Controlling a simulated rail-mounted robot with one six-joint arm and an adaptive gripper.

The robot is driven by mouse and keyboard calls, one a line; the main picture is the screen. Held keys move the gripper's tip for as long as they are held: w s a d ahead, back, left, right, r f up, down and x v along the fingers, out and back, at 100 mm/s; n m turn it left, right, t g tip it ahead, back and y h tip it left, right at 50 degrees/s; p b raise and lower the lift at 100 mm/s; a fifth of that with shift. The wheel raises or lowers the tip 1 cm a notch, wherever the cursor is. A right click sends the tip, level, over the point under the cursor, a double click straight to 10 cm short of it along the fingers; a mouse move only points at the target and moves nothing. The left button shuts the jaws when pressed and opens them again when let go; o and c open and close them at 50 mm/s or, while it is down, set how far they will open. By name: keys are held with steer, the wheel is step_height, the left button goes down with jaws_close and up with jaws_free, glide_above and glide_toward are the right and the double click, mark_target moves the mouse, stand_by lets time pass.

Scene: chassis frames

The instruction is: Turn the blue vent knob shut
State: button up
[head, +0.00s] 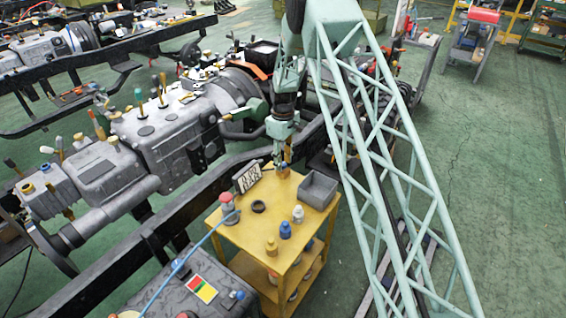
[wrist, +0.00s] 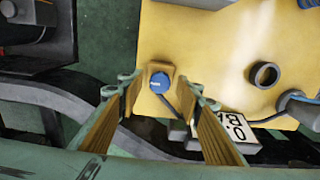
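The blue knob (wrist: 158,81) sits on a small tan block (wrist: 152,103) at the edge of the yellow cart top. In the wrist view my gripper (wrist: 160,92) is open, with one finger left and one right of the knob. A gap shows on both sides, and the fingers hold nothing. Whether the fingertips are level with the knob or above it, I cannot tell. In the head view my gripper (head: 284,161) points down at the cart's far corner, and the knob is mostly hidden there.
The yellow cart (head: 255,236) also carries a numbered card (head: 246,177), a black ring (head: 259,206), a grey bin (head: 318,189), a red-topped item (head: 227,203) and several small bottles. The dark chassis rail (head: 168,225) with grey machinery runs close at left. Green floor is open at right.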

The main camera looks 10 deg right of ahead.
steer(key=shift+c, duration=0.9)
steer(key=c, duration=0.7)
steer(key=shift+m, duration=0.4)
steer(key=m, duration=0.6)
steer(key=shift+m+b, duration=0.3)
steer(key=shift+b, duration=0.05)
steer(key=m, duration=0.5)
steer(key=shift+m, duration=2.7)
